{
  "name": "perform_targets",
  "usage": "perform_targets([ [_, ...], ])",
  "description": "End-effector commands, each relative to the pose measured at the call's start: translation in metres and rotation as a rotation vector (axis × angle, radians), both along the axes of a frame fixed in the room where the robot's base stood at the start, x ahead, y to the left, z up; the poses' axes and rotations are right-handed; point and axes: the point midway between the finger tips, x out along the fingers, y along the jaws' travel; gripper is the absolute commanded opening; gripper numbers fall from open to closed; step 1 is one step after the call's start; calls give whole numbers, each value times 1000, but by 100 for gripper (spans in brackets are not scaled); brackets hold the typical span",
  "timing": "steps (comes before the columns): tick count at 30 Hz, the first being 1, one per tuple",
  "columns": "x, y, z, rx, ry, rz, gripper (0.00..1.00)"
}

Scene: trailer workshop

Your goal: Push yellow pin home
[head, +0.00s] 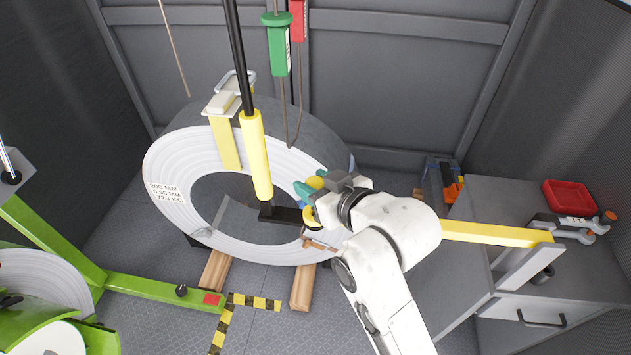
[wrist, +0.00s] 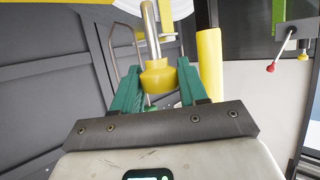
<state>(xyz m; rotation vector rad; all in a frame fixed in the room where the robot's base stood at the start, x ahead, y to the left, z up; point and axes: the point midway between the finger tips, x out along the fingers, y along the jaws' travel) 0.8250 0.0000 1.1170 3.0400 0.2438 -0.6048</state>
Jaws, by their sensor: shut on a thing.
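The yellow pin shows in the wrist view as a yellow knob (wrist: 158,76) on a bare steel shaft that runs up to the top edge. My gripper (wrist: 157,82) has its teal fingers on either side of the knob and is shut on it. In the head view the rounded yellow knob (head: 316,183) shows at my gripper (head: 305,190), in front of the big coil's opening. Just below it is a yellow collar (head: 317,217) at the end of a black bar (head: 285,214). My gripper hides much of this area; I cannot see how deep the shaft sits.
The large steel coil (head: 172,160) stands on wooden blocks (head: 302,287). A yellow-sleeved pole (head: 257,155) rises before it. Green and red pendants (head: 278,45) hang above. A green frame (head: 140,290) is at left, a grey bench (head: 590,270) with tools at right.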

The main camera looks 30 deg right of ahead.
Motion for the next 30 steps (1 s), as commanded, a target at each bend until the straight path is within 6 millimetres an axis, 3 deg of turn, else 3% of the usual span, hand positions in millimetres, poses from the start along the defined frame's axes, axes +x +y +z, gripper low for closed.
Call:
perform_targets([
  [30,0,0,-16,0,0,0,12],
])
